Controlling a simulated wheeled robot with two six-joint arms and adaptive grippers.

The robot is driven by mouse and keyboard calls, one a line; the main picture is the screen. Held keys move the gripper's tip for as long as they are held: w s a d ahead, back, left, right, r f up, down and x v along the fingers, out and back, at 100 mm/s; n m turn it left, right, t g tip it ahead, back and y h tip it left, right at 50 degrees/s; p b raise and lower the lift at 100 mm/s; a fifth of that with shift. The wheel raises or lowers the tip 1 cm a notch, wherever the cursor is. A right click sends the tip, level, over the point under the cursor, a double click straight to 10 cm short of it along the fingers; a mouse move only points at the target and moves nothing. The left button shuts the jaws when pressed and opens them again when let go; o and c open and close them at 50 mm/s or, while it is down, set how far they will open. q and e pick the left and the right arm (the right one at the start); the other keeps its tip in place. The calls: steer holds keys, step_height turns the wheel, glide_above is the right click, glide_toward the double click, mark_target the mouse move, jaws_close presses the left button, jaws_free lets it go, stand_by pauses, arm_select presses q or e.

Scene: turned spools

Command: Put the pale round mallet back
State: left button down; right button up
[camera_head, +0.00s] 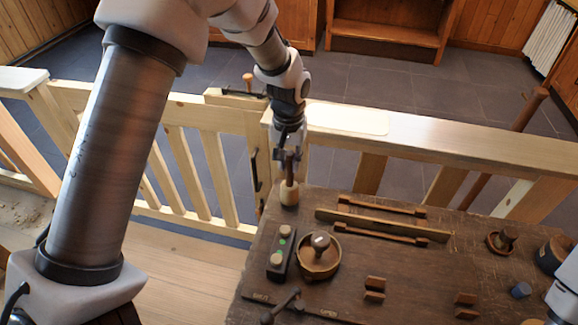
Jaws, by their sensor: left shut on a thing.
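My right gripper is not in view; only a part of my right arm shows at the right edge.
Just right of the mallet lies a long wooden rack (382,225) with dark bars. A round wooden bowl (319,262) with a knob-like tool and a button box (281,252) stand nearer. Several small wooden blocks lie in front. A pale railing (430,140) runs behind the bench.

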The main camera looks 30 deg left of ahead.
arm_select(q)
steer(key=shift+s+d+f, duration=0.1)
steer(key=shift+s+f, duration=0.05)
steer(key=shift+f, duration=0.65)
steer(key=shift+f, duration=0.15)
steer(key=c, duration=1)
jaws_free()
step_height(320, 180, up, 12)
steer(key=shift+r, duration=0.2)
